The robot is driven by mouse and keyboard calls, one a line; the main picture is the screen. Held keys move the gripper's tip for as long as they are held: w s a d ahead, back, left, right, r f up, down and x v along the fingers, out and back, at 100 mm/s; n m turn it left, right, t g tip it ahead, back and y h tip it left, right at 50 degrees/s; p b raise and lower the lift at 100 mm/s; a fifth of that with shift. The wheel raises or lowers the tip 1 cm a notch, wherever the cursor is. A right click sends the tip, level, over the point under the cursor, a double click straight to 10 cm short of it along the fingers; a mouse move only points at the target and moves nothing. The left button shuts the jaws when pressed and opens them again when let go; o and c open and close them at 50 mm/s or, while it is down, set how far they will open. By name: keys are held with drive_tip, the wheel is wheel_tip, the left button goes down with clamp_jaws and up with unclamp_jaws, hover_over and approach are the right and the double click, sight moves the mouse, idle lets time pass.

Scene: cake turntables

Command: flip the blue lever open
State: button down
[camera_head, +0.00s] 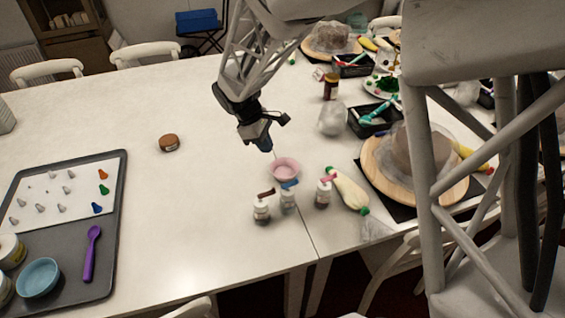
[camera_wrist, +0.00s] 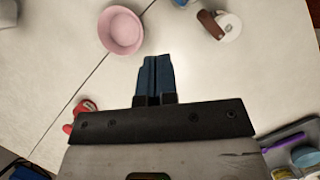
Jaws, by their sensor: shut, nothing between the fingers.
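The blue lever (camera_head: 289,184) sits on top of a small white bottle (camera_head: 288,199), the middle one of three small bottles in the head view. Whether the lever is raised or flat is too small to tell. My gripper (camera_head: 266,147) is in the air beyond the pink bowl and the bottles, apart from the lever. In the wrist view its blue fingers (camera_wrist: 157,72) are together with nothing between them. Only a small part of what may be the blue-topped bottle (camera_wrist: 181,2) shows at the top edge there.
A pink bowl (camera_head: 285,168) stands just behind the bottles. A brown-topped bottle (camera_head: 261,210) is left of the blue one, a red-topped bottle (camera_head: 323,194) right. A piping bag (camera_head: 349,190) and cake turntable (camera_head: 376,182) lie further right.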

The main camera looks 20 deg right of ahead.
sight(290, 183)
drive_tip(key=shift+w+a, duration=0.15)
drive_tip(key=shift+a, duration=0.2)
drive_tip(key=shift+f, duration=0.15)
drive_tip(key=s+d+f, duration=0.4)
drive_tip(key=d+f, duration=0.2)
drive_tip(key=f, duration=0.3)
drive_tip(key=shift+s+d, duration=0.15)
drive_tip(key=shift+s, duration=0.05)
idle(0.5)
